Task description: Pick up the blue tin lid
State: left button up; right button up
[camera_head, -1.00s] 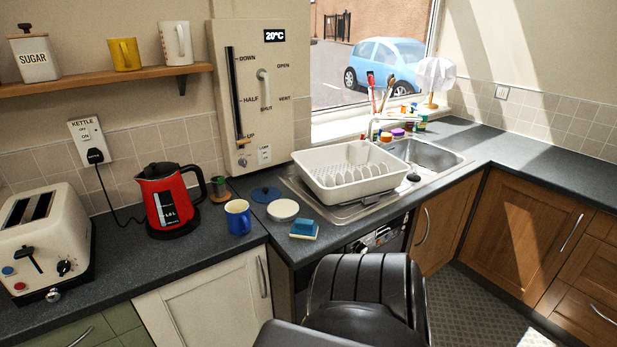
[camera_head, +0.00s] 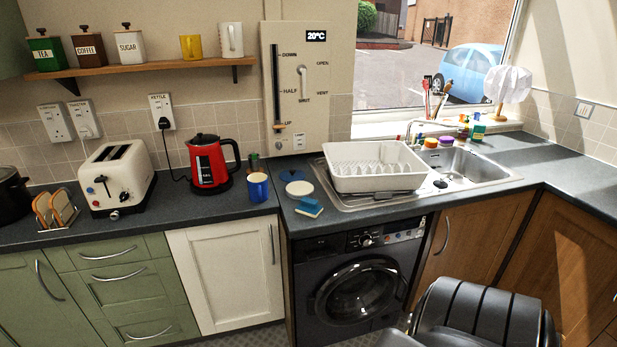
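The blue tin lid (camera_head: 290,175) is a flat, dark blue disc lying on the grey worktop. It is right of the blue mug (camera_head: 258,187) and just behind a small round white dish (camera_head: 299,188). The front of the lid is close to the dish; I cannot tell if they touch. Neither of my grippers shows in the head view.
A blue sponge (camera_head: 309,207) lies in front of the dish. The white dish rack (camera_head: 374,183) stands right of the lid, beside the sink (camera_head: 463,164). The red kettle (camera_head: 209,163) and toaster (camera_head: 116,180) stand left. A washing machine (camera_head: 357,281) is below.

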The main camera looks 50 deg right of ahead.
aim_at(289, 175)
jog(key=z, duration=1.05)
